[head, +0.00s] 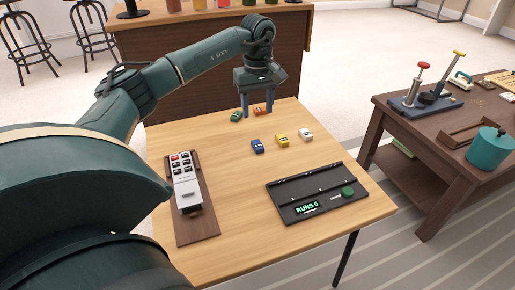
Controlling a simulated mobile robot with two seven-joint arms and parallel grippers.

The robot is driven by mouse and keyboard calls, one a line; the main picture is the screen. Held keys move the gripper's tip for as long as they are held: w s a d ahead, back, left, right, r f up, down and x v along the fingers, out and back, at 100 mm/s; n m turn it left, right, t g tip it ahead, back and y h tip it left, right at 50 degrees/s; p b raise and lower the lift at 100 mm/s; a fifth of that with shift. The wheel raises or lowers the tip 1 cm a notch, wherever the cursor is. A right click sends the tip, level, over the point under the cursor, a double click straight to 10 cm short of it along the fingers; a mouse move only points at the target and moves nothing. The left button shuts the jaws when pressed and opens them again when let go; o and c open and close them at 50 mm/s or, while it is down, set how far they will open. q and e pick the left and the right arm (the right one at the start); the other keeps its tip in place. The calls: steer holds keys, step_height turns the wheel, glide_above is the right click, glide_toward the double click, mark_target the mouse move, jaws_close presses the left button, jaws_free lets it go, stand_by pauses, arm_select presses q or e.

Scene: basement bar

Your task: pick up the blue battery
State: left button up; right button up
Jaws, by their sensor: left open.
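The blue battery (257,146) lies on the light wooden table (235,241), left of a yellow battery (282,140) and a white battery (306,134). A green battery (235,116) and an orange battery (261,110) lie behind them near the table's far edge. My left gripper (257,112) points down over the far part of the table, open, near the green and orange batteries. It is behind the blue battery and apart from it. My right gripper is not in view.
A black tray-like device (318,190) with a green knob and a lit display sits at the right. A wooden board (197,225) with a grey keyed device (185,183) lies at the left. A darker table (436,121) stands to the right. The table's middle front is clear.

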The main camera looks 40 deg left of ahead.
arm_select(q)
steer(key=b, duration=0.2)
glide_above(258, 144)
step_height(258, 144, down, 7)
steer(key=shift+w+a+r, duration=0.1)
step_height(258, 144, down, 4)
steer(key=shift+r+b, duration=0.15)
steer(key=shift+b, duration=0.95)
steer(key=shift+f, duration=0.55)
steer(key=shift+r, duration=0.1)
steer(key=c, duration=1.1)
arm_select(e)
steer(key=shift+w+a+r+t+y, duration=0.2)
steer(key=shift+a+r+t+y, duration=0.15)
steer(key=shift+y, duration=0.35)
